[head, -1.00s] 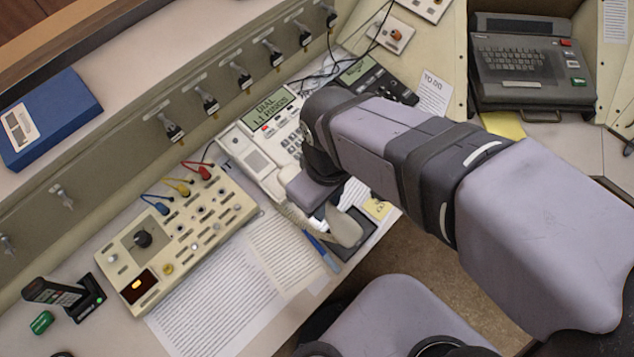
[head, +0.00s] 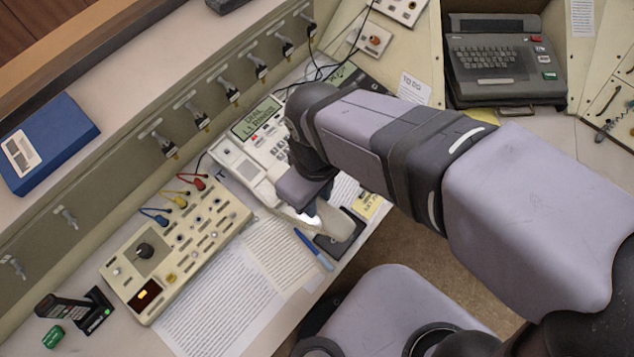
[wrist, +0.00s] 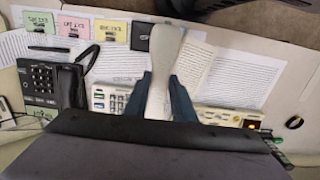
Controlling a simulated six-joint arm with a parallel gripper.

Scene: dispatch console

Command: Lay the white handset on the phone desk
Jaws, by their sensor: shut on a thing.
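One end reaches toward a dark pad (head: 345,243); the near end is hidden by the gripper body. A white desk phone (head: 262,125) with a green display lies just beyond my gripper. Whether the handset touches the desk cannot be told.
A beige control box (head: 180,245) with coloured cables lies to the left, beside printed sheets (head: 215,305) and a blue pen (head: 315,250). A black phone (wrist: 50,85) shows in the wrist view. A typewriter-like terminal (head: 500,65) is at the back right. Bare desk shows at the left.

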